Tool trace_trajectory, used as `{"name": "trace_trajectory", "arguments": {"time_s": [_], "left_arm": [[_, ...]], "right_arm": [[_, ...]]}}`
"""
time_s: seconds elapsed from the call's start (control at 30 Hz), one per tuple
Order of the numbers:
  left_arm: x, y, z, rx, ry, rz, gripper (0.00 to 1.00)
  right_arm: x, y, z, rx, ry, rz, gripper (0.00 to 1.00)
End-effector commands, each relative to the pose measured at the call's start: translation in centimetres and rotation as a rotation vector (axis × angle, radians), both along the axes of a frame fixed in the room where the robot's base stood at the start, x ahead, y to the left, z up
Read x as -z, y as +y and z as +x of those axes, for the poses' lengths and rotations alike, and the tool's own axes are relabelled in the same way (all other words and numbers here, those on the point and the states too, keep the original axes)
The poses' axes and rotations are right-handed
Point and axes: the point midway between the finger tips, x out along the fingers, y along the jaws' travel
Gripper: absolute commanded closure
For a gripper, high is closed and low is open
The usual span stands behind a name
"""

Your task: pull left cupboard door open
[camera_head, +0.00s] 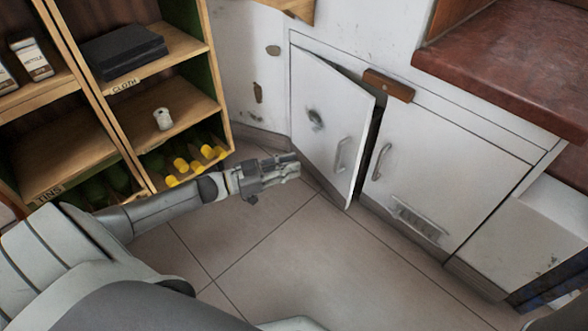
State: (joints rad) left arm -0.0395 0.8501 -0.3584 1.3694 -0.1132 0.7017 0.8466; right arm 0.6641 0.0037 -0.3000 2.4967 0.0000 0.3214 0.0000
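The left cupboard door (322,118) is white, with a curved metal handle (341,154) near its free right edge. It stands partly open, and a dark gap shows along its top and right edges. My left gripper (297,166) is to the left of the handle, in front of the lower part of the door, and does not hold the handle. Its fingers are seen small and from the side, so I cannot tell whether they are open or shut. My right gripper is not in view.
The right cupboard door (439,152) is closed, with its own handle (381,162). A wooden block (389,85) sits above the gap. A wooden shelf unit (176,52) stands at the left, close to my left arm. The tiled floor (318,265) in front is clear.

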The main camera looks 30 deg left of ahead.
Motion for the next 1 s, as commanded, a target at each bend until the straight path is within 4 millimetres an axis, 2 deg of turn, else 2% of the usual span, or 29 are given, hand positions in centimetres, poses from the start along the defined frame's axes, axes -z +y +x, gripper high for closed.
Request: {"name": "trace_trajectory", "arguments": {"time_s": [0.2, 0.47, 0.63, 1.0], "left_arm": [[0.08, -0.96, 1.25, 0.000, 0.000, 0.000, 0.81], [-0.03, -1.04, 1.35, 0.000, 0.001, -0.001, 0.81], [-0.01, -1.04, 1.33, 0.000, 0.001, -0.001, 1.00], [0.00, -1.03, 1.32, 0.000, 0.001, -0.001, 0.99]], "right_arm": [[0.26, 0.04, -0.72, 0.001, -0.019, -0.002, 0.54], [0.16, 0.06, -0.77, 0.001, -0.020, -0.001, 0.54], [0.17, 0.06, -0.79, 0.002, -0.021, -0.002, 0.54], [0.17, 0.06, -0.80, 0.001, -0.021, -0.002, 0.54]]}}
